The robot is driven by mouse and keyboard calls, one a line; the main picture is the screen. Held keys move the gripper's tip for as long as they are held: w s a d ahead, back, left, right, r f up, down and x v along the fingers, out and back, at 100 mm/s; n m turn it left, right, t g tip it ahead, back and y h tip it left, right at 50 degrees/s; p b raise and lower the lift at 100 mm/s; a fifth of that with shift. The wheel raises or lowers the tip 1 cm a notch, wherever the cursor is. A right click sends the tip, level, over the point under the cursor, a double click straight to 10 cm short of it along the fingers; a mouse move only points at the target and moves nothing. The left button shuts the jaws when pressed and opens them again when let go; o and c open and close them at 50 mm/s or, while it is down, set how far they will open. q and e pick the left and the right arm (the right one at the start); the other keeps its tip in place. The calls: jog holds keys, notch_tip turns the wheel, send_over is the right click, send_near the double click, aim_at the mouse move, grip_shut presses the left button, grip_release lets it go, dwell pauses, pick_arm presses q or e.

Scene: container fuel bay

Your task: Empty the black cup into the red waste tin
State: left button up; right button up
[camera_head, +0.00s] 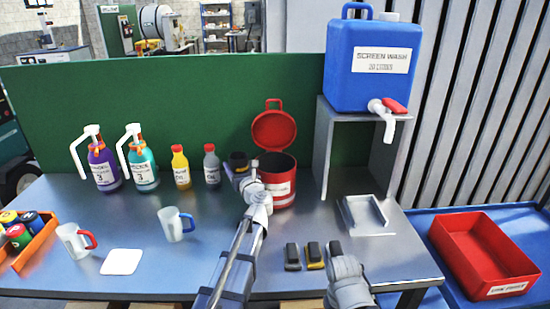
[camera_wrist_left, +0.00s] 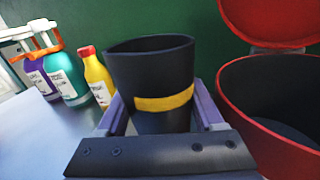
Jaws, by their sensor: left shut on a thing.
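The black cup (camera_head: 238,160) is in my left gripper (camera_head: 240,172), just left of the red waste tin. In the left wrist view the black cup (camera_wrist_left: 150,75) has a yellow band and stands near upright between the fingers (camera_wrist_left: 165,120), mouth up. Its inside is hidden. The red waste tin (camera_head: 283,192) is open, its round lid (camera_head: 274,130) raised at the back. The tin (camera_wrist_left: 260,130) shows at the right of the wrist view, dark inside, apart from the cup. My right gripper (camera_head: 346,280) is low at the front of the bench; its fingers are unclear.
Several bottles (camera_head: 181,168) stand left of the cup. Two white mugs (camera_head: 175,225) and a white coaster (camera_head: 121,262) are at front left. A blue screen wash container (camera_head: 370,65) sits on a grey stand (camera_head: 322,150). Small dark blocks (camera_head: 292,257) lie beside my right gripper.

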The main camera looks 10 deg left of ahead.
aim_at(240, 153)
pick_arm(q)
jog(key=shift+m, duration=0.5)
jog(key=r+p, duration=0.1)
jog(key=r, duration=0.1)
jog(key=r+p, duration=0.1)
jog(key=r, duration=0.1)
jog(key=shift+w+d+r+p, duration=0.1)
jog(key=shift+w+d+p, duration=0.1)
jog(key=shift+p, duration=0.15)
jog(key=shift+d+r+m, duration=0.2)
jog(key=shift+m, duration=0.2)
jog(key=shift+w+d+f+m, duration=0.1)
jog(key=shift+f+m, duration=0.05)
jog(key=shift+m, duration=0.15)
jog(key=shift+w+d+m, duration=0.1)
jog(key=shift+d+m, duration=0.05)
jog(key=shift+m, duration=0.15)
jog(key=shift+w+d+r+m+t+h+p, duration=0.15)
jog(key=shift+d+r+m+t, duration=0.25)
jog(key=shift+m, duration=1.35)
jog(key=shift+w+d+r+m+t+h+p, duration=0.1)
jog(key=shift+w+d+r+m+t, duration=0.3)
jog(key=shift+m, duration=1.4)
jog(key=shift+w+d+r+m+t+h+p, duration=0.15)
jog(key=shift+r+m, duration=0.45)
jog(key=shift+m, duration=1.15)
pick_arm(e)
jog(key=shift+r, duration=2.35)
